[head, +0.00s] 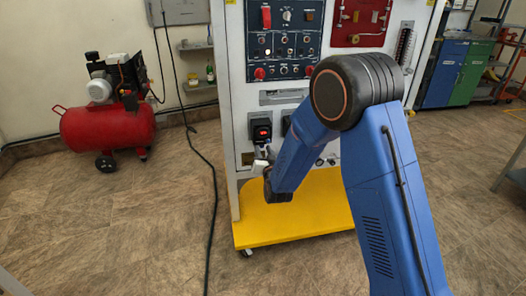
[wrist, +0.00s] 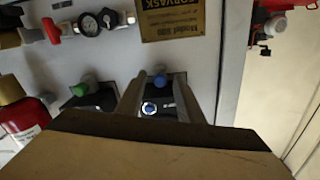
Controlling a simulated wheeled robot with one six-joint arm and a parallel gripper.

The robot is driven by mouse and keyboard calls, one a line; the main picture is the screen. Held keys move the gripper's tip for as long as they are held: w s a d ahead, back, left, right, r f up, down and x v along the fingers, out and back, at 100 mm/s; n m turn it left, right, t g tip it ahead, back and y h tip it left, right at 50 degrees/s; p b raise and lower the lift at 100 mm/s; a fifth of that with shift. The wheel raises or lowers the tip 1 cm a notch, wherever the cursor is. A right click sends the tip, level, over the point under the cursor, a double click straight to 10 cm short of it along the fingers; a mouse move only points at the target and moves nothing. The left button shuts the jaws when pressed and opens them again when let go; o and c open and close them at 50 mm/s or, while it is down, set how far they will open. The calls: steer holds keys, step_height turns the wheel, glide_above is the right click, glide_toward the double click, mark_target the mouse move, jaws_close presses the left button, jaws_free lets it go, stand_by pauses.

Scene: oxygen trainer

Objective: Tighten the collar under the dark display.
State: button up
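The dark display (head: 261,129) with red lit digits is on the front of the white panel in the head view. My gripper (head: 262,160) is just below it, and the collar there is hidden or too small to make out. In the wrist view my gripper (wrist: 158,102) has its two fingers apart, one on each side of a dark fitting. A blue round part (wrist: 158,80) and a small bright ring (wrist: 149,108) show between the fingers. I cannot tell which of these is the collar, or whether the fingers touch it.
A similar dark unit with a green knob (wrist: 82,88) is beside it. A gauge (wrist: 88,25), a red handle (wrist: 51,30) and a red cylinder (wrist: 22,118) are close by. The yellow base (head: 290,212) juts out below. A red compressor (head: 105,125) stands left; the floor between is mostly clear.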

steer(key=shift+s, duration=0.1)
steer(key=v, duration=1.7)
steer(key=shift+d+r, duration=0.15)
